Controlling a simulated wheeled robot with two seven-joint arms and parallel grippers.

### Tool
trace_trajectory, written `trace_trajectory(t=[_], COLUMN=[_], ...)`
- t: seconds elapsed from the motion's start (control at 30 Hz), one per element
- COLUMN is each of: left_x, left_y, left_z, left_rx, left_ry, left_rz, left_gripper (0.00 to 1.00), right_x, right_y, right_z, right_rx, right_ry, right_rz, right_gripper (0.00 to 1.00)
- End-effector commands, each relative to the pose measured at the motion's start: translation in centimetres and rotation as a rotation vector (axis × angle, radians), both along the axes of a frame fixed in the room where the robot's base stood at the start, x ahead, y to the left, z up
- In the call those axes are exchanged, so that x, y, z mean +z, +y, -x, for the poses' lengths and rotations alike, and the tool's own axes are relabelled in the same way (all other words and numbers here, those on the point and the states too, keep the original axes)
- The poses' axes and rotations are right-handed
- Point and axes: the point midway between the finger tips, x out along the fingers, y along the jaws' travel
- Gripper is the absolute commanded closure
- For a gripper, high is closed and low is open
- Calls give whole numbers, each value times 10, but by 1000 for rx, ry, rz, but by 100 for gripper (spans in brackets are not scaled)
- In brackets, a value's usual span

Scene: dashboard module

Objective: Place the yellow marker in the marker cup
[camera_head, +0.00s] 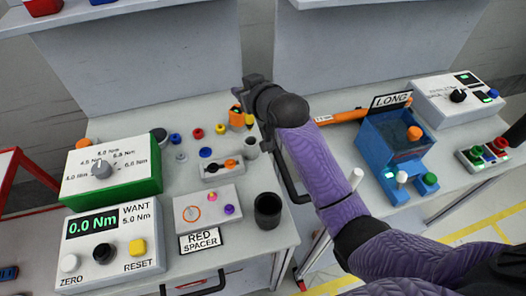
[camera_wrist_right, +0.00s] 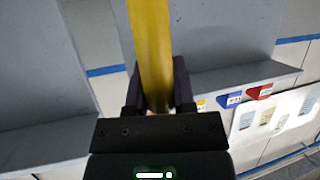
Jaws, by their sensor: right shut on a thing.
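My right gripper (camera_head: 250,92) is above the back right part of the left bench in the head view. In the right wrist view the gripper (camera_wrist_right: 158,92) is shut on the yellow marker (camera_wrist_right: 151,45), which stands out between the fingers and runs past the top edge. In the head view I cannot clearly pick out the held marker; the gripper may hide part of it. A dark, open, empty-looking cup (camera_head: 267,210) stands at the bench's front right, well below the gripper in the picture. No label shows it as the marker cup. My left gripper is not in view.
A small orange container (camera_head: 237,117) stands just below the gripper in the picture. A grey block with plugs (camera_head: 222,167) and the RED SPACER plate (camera_head: 208,208) lie left of the dark cup. A blue box (camera_head: 395,143) with an orange knob stands on the right bench.

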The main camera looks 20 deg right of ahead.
Motion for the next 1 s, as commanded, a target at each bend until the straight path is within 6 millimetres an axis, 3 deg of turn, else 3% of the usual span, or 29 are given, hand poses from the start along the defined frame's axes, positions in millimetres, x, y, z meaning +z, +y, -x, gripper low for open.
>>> trace_trajectory(t=[0.1, 0.43, 0.77, 0.8, 0.97, 1.0], left_x=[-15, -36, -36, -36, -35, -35], left_y=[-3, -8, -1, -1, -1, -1], left_z=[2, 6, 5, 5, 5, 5], left_rx=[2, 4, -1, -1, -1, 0], left_ry=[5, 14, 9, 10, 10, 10], left_rz=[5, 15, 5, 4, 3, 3], left_gripper=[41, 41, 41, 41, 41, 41], right_x=[-37, -93, -96, -97, -96, -96], right_y=[0, 0, 0, 0, 0, 0], right_z=[1, 1, 1, 1, 1, 1], right_rx=[0, 0, 0, 0, 0, 0], right_ry=[8, 6, 3, 3, 2, 2], right_rz=[-1, -1, 0, 0, 0, 0], right_gripper=[100, 100, 100, 67, 33, 33])
